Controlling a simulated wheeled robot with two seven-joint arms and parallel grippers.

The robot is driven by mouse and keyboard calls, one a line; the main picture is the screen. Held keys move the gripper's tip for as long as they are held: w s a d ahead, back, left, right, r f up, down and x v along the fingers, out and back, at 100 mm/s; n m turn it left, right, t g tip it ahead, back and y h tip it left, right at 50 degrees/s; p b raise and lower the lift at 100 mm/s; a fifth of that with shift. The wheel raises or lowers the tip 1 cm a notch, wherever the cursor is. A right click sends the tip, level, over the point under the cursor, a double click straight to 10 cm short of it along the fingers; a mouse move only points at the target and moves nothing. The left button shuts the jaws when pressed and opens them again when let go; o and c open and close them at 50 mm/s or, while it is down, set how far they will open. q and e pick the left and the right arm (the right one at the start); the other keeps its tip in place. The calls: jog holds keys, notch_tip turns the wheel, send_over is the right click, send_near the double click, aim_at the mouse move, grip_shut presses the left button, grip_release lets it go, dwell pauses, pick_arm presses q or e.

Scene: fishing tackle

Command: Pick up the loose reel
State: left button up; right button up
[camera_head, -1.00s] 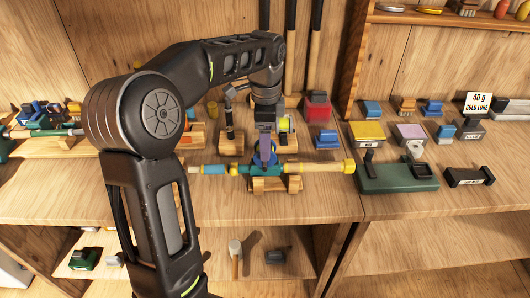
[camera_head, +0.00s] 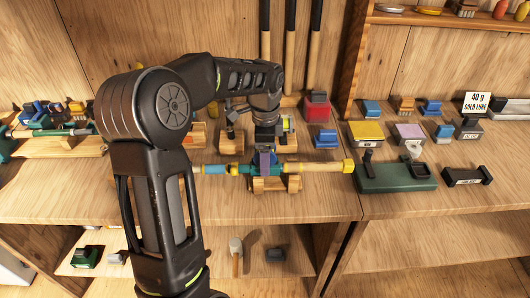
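A fishing rod (camera_head: 325,166) with a yellow tip, a tan shaft and a light-blue section lies across a small wooden stand (camera_head: 275,185) on the bench. My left gripper (camera_head: 267,160) points down over the middle of the rod, at its teal part. A blue reel-like part there is mostly hidden by the gripper. The finger gap is too small to read, and I cannot tell whether it holds anything. A loose reel cannot be clearly singled out. My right gripper is not in view.
A green stand (camera_head: 397,178) and a black holder (camera_head: 467,176) are to the right. Several coloured boxes, including a yellow one (camera_head: 366,132), stand behind them. A red box (camera_head: 317,106) is behind the rod. Bare bench lies in front of the rod.

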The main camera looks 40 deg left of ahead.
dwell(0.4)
pick_arm(q)
grip_shut()
dwell(0.6)
